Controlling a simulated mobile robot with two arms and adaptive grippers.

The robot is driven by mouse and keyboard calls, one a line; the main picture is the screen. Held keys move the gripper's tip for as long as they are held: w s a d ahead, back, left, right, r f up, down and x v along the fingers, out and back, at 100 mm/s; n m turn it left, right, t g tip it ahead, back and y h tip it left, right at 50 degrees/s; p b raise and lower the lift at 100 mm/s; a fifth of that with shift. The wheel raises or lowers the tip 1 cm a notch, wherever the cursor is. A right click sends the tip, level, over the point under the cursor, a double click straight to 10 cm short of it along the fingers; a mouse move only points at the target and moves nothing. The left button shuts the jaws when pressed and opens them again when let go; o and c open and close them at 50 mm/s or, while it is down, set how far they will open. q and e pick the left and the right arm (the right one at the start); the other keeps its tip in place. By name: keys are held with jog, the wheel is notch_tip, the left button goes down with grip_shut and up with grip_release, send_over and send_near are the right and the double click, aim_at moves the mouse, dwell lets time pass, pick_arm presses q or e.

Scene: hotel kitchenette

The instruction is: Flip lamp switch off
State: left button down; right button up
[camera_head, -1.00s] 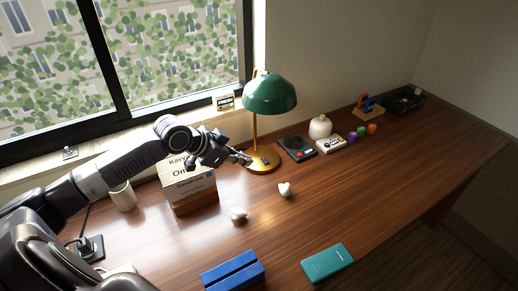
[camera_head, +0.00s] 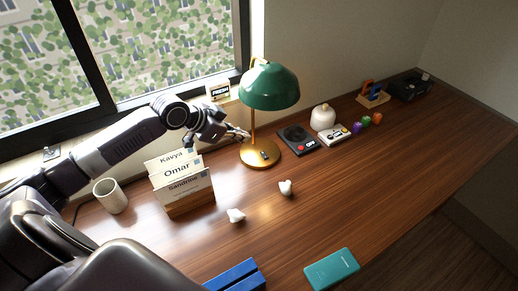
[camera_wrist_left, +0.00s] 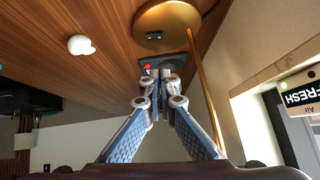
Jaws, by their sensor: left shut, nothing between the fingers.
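The desk lamp has a green shade (camera_head: 270,86), a brass post and a round brass base (camera_head: 260,153). A small dark switch (camera_head: 264,155) sits on the base; it also shows in the left wrist view (camera_wrist_left: 153,36). My left gripper (camera_head: 245,134) is shut and empty, left of the lamp post and above the base's rear left side. In the left wrist view, its fingertips (camera_wrist_left: 160,73) are together beside the post (camera_wrist_left: 204,85), apart from the switch. My right gripper is not in view.
A card holder (camera_head: 190,205) and a white mug (camera_head: 111,197) stand left of the lamp, under my left arm. A black device (camera_head: 297,140) lies close right of the base. Small white objects (camera_head: 285,187) lie in front.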

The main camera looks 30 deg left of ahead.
pick_arm(q)
jog(key=p, duration=0.1)
send_over(263, 152)
jog(key=s, duration=0.2)
notch_tip(263, 152, down, 7)
jog(key=shift+d+r, duration=0.1)
jog(key=shift+d, duration=0.05)
jog(key=shift+a+f, duration=0.15)
jog(key=shift+f, duration=0.5)
jog(key=shift+a+f, duration=0.15)
jog(key=shift+f, duration=0.45)
jog(key=shift+a+f, duration=0.1)
jog(key=shift+f, duration=0.55)
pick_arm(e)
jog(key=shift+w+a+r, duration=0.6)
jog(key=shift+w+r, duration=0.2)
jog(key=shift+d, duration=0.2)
pick_arm(q)
jog(key=shift+a+f, duration=0.1)
jog(key=shift+f, duration=0.3)
jog(key=shift+r, duration=0.15)
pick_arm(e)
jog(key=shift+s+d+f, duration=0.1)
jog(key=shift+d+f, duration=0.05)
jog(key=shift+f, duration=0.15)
pick_arm(q)
jog(key=shift+s, duration=0.1)
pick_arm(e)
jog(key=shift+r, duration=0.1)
